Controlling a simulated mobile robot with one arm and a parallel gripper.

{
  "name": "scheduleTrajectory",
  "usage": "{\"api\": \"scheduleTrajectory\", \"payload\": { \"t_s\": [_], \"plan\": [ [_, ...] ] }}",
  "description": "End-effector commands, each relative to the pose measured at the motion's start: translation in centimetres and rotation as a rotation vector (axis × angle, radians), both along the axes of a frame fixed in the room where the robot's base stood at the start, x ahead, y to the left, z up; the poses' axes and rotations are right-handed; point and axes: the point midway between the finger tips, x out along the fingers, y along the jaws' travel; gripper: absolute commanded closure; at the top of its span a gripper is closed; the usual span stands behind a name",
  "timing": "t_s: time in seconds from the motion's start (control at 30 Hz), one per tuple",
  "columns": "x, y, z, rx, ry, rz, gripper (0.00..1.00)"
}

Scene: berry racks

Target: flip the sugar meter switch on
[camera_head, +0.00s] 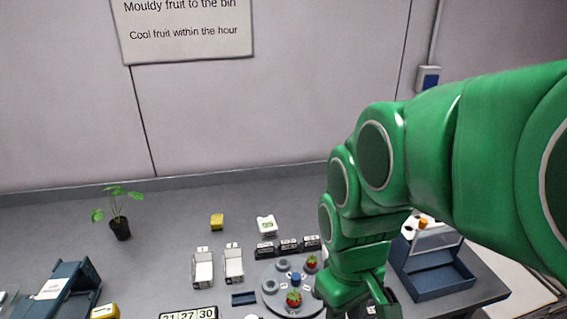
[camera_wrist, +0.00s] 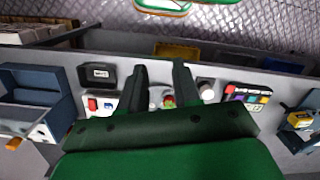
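In the wrist view, a small white panel (camera_wrist: 108,98) with a red rocker-like piece (camera_wrist: 92,104) and a blue patch lies left of my gripper (camera_wrist: 160,68). A black box with a white label (camera_wrist: 97,75) stands just behind it. The label is too small to read, so I cannot tell whether this is the sugar meter or how its switch is set. My gripper's two dark fingers are apart, with nothing held between them. A small red berry shows beyond the gap. In the head view, my green arm hides the counter around the gripper.
A round grey turntable (camera_head: 270,301) carries red berries (camera_head: 293,299). A blue open bin (camera_head: 440,282) stands at right. A colour strip panel (camera_wrist: 248,96) lies right of my gripper.

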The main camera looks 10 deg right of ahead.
Motion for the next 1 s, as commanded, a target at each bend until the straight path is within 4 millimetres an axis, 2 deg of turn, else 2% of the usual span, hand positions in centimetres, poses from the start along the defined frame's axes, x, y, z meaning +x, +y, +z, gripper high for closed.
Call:
{"api": "scheduleTrajectory", "payload": {
  "t_s": [0.03, 0.2, 0.57, 0.8, 1.0],
  "plan": [
    [1.0, -0.5, 0.2, 0.008, -0.009, 0.057, 0.77],
    [4.0, -2.0, 0.5, 0.028, -0.043, 0.269, 1.00],
    [10.3, -6.6, 1.2, 0.045, -0.123, 0.692, 1.00],
    [14.0, -10.7, 1.2, 0.034, -0.172, 0.954, 1.00],
    [16.5, -14.3, 1.1, 0.010, -0.203, 1.139, 1.00]
  ]
}}
